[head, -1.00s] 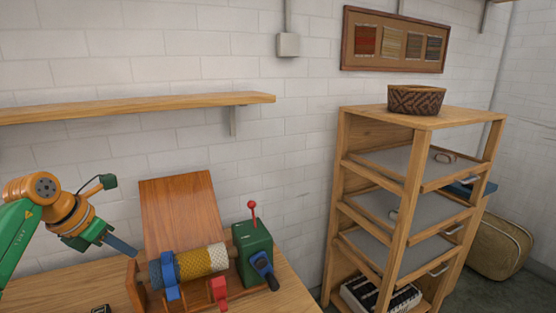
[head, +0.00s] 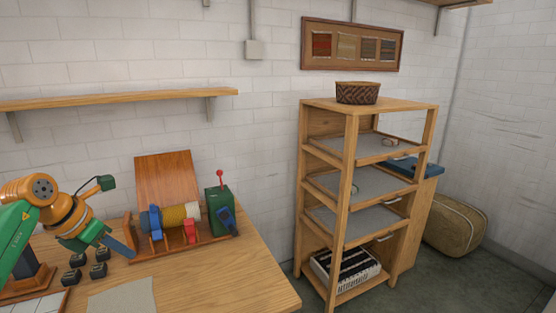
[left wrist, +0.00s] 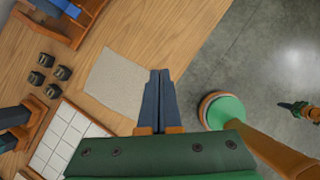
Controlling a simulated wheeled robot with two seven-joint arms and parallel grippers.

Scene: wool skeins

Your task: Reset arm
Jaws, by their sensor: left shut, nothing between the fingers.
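My left gripper (head: 131,253) comes in from the left in the head view, above the wooden table (head: 215,277). Its dark fingers are shut together with nothing between them; the left wrist view shows them too (left wrist: 159,76). In the head view its tips look close to the winder's left end, but the left wrist view shows them over the table beside a grey cloth (left wrist: 117,80). My right gripper's fingers do not show; orange and green parts at the right of the left wrist view seem to be my other arm.
A wooden winder with a yellow skein (head: 174,216) and green crank box (head: 221,211) stands on the table. Several small black blocks (head: 76,259) and white tiles (left wrist: 66,138) lie nearby. An open shelf rack (head: 347,190) with a basket (head: 358,93) stands right; floor between is clear.

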